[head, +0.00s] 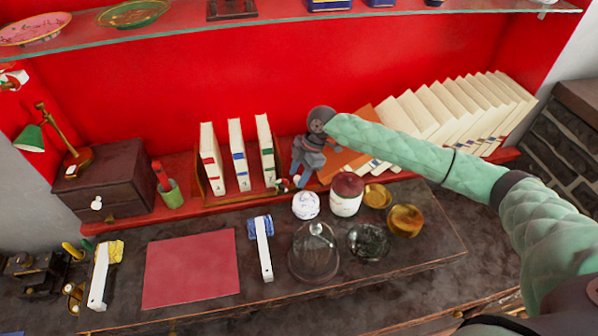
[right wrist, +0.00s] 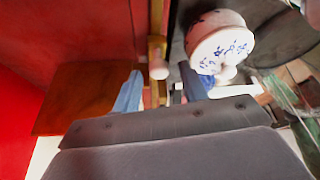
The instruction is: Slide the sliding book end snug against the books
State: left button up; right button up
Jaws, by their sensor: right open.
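Three white upright books (head: 237,158) stand in a wooden book rack (head: 200,186) on the red shelf, with gaps between them. My right gripper (head: 300,178) is open and points down just right of the rack. In the right wrist view, a pale knob (right wrist: 158,68) on a brass-coloured bar shows in the space ahead of the two blue fingers. A brown wooden panel (right wrist: 78,100), which looks like the sliding book end, lies left of the fingers. Contact is not visible. My left gripper is not in view.
A blue-and-white jar (head: 305,205) stands close in front of my right gripper, beside a red-lidded jar (head: 346,195). Many leaning cream books (head: 440,110) fill the right side. A glass cloche (head: 315,250) stands in front. A glass shelf (head: 300,19) crosses above.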

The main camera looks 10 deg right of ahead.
jog(key=shift+f, duration=0.1)
grip_shut()
jog(key=shift+a, duration=2.55)
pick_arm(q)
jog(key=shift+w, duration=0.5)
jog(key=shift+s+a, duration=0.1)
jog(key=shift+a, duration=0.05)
pick_arm(e)
grip_release()
jog(key=shift+w+d, duration=0.1)
jog(key=shift+d+r+b, duration=0.1)
jog(key=shift+r+b, duration=0.25)
jog(key=shift+b, duration=0.1)
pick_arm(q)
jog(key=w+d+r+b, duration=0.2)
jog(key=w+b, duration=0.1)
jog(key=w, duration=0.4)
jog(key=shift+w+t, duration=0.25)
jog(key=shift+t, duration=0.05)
pick_arm(e)
jog(key=v, duration=0.7)
